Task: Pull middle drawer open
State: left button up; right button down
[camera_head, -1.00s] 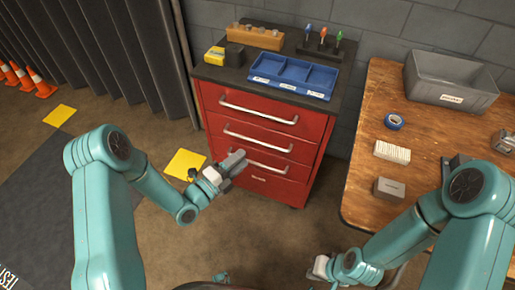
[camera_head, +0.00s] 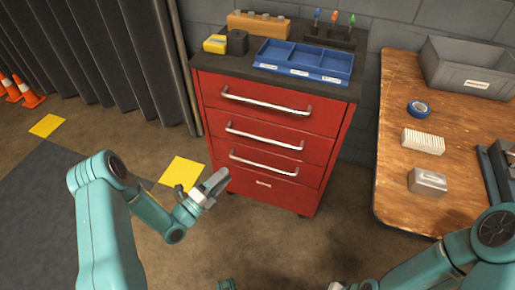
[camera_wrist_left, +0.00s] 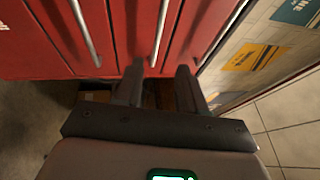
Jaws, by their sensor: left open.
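The red drawer cabinet (camera_head: 229,186) stands upright, with horizontal silver handles on its front. The middle drawer (camera_head: 240,146) carries the second handle (camera_head: 262,137) and looks shut. The top-drawer handle (camera_head: 265,103) is above it and the lower handle (camera_head: 263,162) below. My left gripper (camera_head: 222,176) is open and empty, near the cabinet's lower left front. In the left wrist view, its two fingers (camera_wrist_left: 159,72) point at the red front, with a handle (camera_wrist_left: 161,34) ahead between them. They look apart from it. My right gripper's fingers are outside the frame.
A wooden table (camera_head: 390,190) stands to the right, holding a grey bin (camera_head: 440,80). Floor (camera_head: 270,235) in front of the cabinet is open.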

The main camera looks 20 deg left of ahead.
pick_arm(q)
jog(key=b+x, duration=0.1)
jog(key=x, duration=1.5)
jog(key=shift+w+f+b, duration=0.2)
jog(key=shift+f+b, duration=0.05)
jog(key=shift+b, duration=0.1)
jog(key=shift+c, duration=0.3)
grip_shut()
